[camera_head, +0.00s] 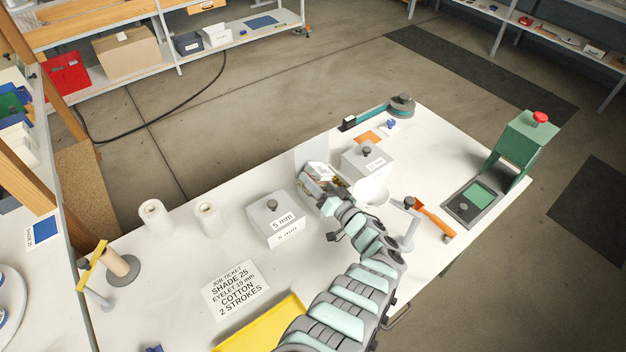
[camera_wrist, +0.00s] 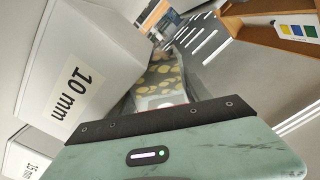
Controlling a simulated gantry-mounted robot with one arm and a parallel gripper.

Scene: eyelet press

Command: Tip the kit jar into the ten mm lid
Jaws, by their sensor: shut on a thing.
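My gripper (camera_head: 322,186) is near the middle of the bench, shut on the kit jar (camera_head: 318,170). In the wrist view, the clear jar (camera_wrist: 164,75) shows gold eyelets inside, beyond the dark edge of my gripper. It looks tilted. A white box labelled 10 mm (camera_wrist: 92,55) stands close beside the jar in that view. In the head view, a white upright face (camera_head: 311,152) rises just behind the jar; I cannot tell whether it belongs to the 10 mm box. My gripper and arm hide part of this area, and I cannot make out the open lid.
A knobbed white box labelled 5 mm (camera_head: 277,218) stands left of my arm; another knobbed box (camera_head: 367,160) stands right. A white dish (camera_head: 371,191), an orange-handled tool (camera_head: 434,217) and a green press (camera_head: 520,145) lie further right. A yellow tray (camera_head: 265,325) and job ticket (camera_head: 236,288) are in front.

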